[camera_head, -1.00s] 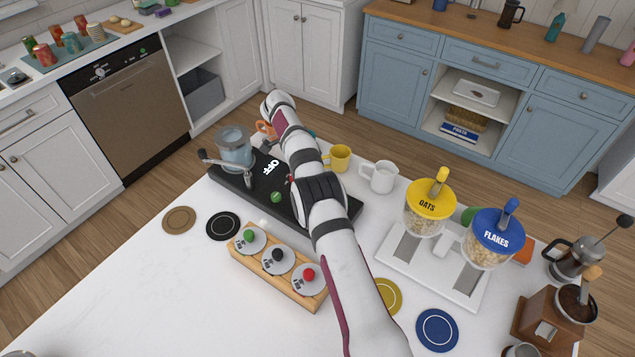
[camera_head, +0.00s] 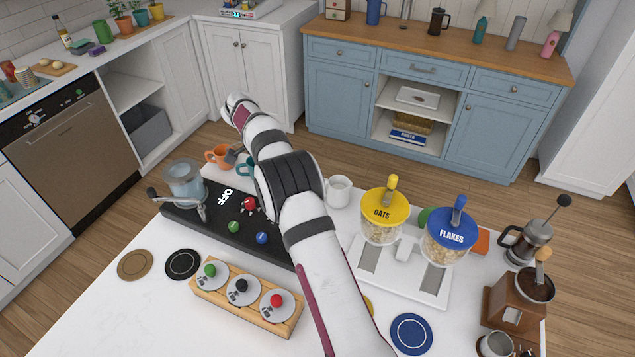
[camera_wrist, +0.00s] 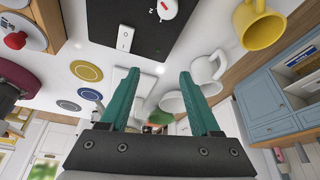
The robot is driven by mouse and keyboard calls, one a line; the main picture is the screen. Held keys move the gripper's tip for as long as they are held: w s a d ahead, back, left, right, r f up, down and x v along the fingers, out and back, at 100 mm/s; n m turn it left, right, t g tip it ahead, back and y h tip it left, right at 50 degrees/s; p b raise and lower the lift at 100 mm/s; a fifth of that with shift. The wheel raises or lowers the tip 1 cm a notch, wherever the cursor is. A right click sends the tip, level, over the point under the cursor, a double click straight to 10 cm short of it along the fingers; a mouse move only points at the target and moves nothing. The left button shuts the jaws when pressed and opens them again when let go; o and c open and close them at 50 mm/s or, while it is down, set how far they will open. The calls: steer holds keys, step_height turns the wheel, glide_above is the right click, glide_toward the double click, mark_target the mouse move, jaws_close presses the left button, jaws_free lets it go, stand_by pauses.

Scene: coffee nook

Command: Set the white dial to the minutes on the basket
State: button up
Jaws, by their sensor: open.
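My gripper (camera_wrist: 159,76) is open and empty, its teal fingers spread above the counter in the wrist view; my arm mostly hides it in the head view. A white rounded dial-like part with a red top (camera_wrist: 166,9) sits on the black panel (camera_wrist: 95,18), cut off by the upper edge of the wrist view, beyond my fingertips. A white switch-like part (camera_wrist: 125,38) is beside it. In the head view the black panel (camera_head: 220,222) carries "OFF" and green, red and blue knobs. A wicker basket (camera_head: 411,123) sits in the blue cabinet; I cannot read minutes on it.
A white mug (camera_head: 339,190), orange mug (camera_head: 216,155) and teal mug (camera_head: 244,167) stand behind the panel. A yellow mug (camera_wrist: 258,24) shows in the wrist view. A wooden block (camera_head: 247,308) and lidded jars (camera_head: 380,230) flank my arm.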

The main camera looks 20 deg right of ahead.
steer(key=s+d+r, duration=0.3)
steer(key=d+r, duration=0.1)
steer(key=d, duration=0.1)
steer(key=shift+s+d, duration=0.25)
steer(key=shift+d, duration=0.05)
steer(key=w+a+r+t+y, duration=0.3)
steer(key=a+t+y, duration=0.1)
steer(key=y, duration=0.4)
steer(key=x, duration=1.5)
steer(key=shift+w+d+f, duration=0.15)
steer(key=shift+d, duration=0.15)
jaws_close()
